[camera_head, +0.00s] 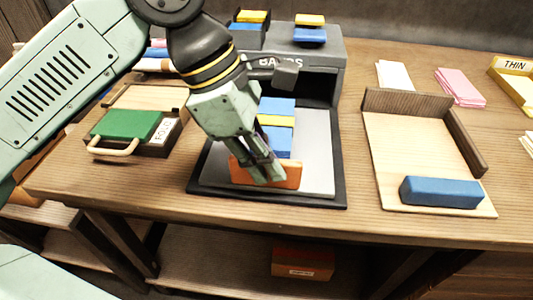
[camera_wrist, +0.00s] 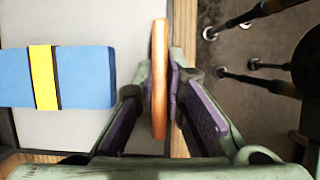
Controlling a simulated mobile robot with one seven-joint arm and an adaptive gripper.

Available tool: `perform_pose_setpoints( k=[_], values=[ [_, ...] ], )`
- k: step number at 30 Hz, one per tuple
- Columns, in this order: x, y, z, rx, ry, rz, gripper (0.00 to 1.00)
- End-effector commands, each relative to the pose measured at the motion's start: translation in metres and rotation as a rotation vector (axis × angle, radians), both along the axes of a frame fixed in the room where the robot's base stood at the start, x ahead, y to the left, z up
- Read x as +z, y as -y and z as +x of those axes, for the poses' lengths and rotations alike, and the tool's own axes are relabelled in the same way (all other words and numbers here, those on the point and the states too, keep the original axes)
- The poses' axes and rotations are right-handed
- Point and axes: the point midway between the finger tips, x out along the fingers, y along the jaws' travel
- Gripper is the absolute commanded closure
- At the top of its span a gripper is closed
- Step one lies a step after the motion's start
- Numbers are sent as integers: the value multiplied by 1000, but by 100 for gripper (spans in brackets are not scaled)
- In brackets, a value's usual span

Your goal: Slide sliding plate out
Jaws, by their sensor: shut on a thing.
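The sliding plate (camera_head: 315,150) is a light grey panel lying on a black base in front of the grey box marked BANDS (camera_head: 325,68). It also shows in the wrist view (camera_wrist: 135,25). An orange-brown wooden handle (camera_head: 290,176) stands upright along its front edge. My gripper (camera_head: 268,172) is closed on this handle from above, and the wrist view shows the handle (camera_wrist: 160,80) between the purple-padded fingers. A blue block with a yellow band (camera_head: 278,125) lies on the plate behind the handle. My fingers and wrist hide part of the plate.
A green-lidded box (camera_head: 125,125) with a pale handle stands to the left. A wooden tray (camera_head: 410,150) with a blue block (camera_head: 440,191) lies to the right. Banded blocks sit on top of the BANDS box. The table's front edge (camera_head: 330,222) is close to the plate.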

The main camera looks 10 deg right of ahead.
Motion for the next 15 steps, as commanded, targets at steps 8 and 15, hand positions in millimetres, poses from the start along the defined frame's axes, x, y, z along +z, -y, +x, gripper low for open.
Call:
perform_pose_setpoints(
  k=[8,15],
  values=[
    [-2,-1,-5,-9,-12,9,85],
    [-1,-1,-3,-8,-9,7,69]
  ],
)
